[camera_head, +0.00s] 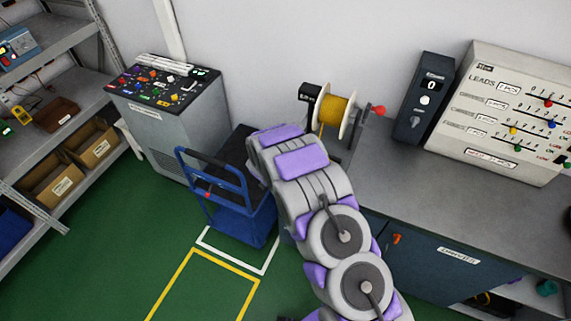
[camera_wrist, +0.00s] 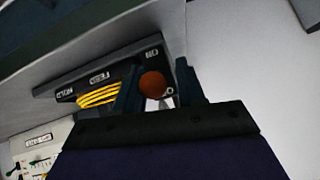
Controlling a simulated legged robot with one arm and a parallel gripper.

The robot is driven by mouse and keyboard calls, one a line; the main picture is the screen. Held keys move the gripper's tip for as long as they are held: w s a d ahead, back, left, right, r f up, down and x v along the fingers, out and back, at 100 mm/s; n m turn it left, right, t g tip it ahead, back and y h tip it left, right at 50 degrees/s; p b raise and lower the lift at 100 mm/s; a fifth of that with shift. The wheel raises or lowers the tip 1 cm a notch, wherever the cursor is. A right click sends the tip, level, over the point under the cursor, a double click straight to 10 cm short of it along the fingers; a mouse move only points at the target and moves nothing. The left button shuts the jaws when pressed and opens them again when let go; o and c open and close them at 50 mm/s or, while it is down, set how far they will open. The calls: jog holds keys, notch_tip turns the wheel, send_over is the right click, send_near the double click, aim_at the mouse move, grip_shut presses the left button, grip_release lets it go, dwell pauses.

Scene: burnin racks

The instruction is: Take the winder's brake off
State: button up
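The winder stands on the bench in the head view, with a yellow-wound spool (camera_head: 336,109), a black labelled block (camera_head: 309,96) on its left and a red knob (camera_head: 378,111) on its right. In the wrist view, a dark plate (camera_wrist: 108,82) carries labels that seem to read HOLD and FREE, beside yellow windings (camera_wrist: 98,97). My gripper (camera_wrist: 157,66) is open, its fingers either side of a round orange-red knob (camera_wrist: 153,85). A gap shows between this knob and the right finger. I cannot tell whether it is the head view's red knob. My arm hides the gripper in the head view.
A grey leads panel (camera_head: 510,112) and a dark switch box (camera_head: 426,97) stand on the bench to the right. A blue cart (camera_head: 227,190) and a control cabinet (camera_head: 165,110) stand left of the arm. Shelves with bins line the far left. Green floor is open at lower left.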

jog(key=shift+o, duration=0.6)
jog(key=shift+s, duration=0.1)
jog(key=shift+s, duration=0.15)
jog(key=shift+v, duration=8.5)
jog(key=shift+a+r, duration=0.15)
jog(key=shift+a, duration=0.05)
